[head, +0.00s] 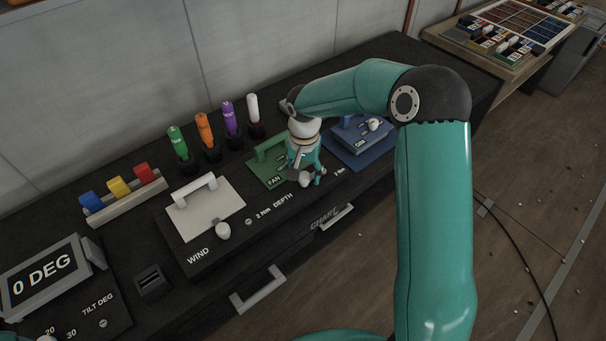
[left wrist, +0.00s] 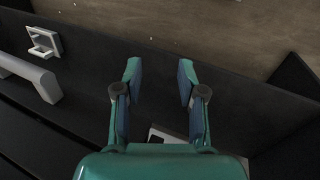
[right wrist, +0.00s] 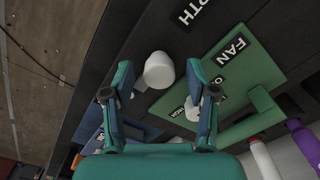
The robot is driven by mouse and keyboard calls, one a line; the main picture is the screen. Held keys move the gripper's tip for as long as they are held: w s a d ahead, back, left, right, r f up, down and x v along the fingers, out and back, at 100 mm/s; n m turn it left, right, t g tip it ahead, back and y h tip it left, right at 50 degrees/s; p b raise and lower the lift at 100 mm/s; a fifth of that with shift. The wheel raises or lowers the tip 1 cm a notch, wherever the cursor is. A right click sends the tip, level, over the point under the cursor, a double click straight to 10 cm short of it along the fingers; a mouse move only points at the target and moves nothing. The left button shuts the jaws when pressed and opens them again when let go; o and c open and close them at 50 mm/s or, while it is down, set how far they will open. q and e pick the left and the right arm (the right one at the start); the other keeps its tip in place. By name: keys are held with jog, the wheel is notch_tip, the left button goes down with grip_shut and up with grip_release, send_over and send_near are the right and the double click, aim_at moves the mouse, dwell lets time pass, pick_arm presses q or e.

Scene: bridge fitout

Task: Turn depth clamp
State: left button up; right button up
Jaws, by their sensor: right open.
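The white clamp knob (head: 305,180) stands by the DEPTH label (head: 283,200) on the dark console, partly hidden by my right gripper in the head view. In the right wrist view the round knob (right wrist: 158,70) shows between the spread fingertips of my right gripper (right wrist: 159,68). The gripper is open, one finger on each side, and I cannot tell whether either finger touches the knob. My right gripper (head: 308,178) points down in the head view. My left gripper (left wrist: 159,68) is open and empty over the console's dark front in the left wrist view.
The green FAN plate (right wrist: 235,65) with its handle lies beside the knob. A white WIND plate (head: 205,210), another white knob (head: 223,231) and a blue plate (head: 360,145) are nearby. Several coloured pegs, including an orange one (head: 205,130), stand behind. A drawer handle (head: 258,290) sticks out in front.

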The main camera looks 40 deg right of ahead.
jog(key=shift+f, duration=0.55)
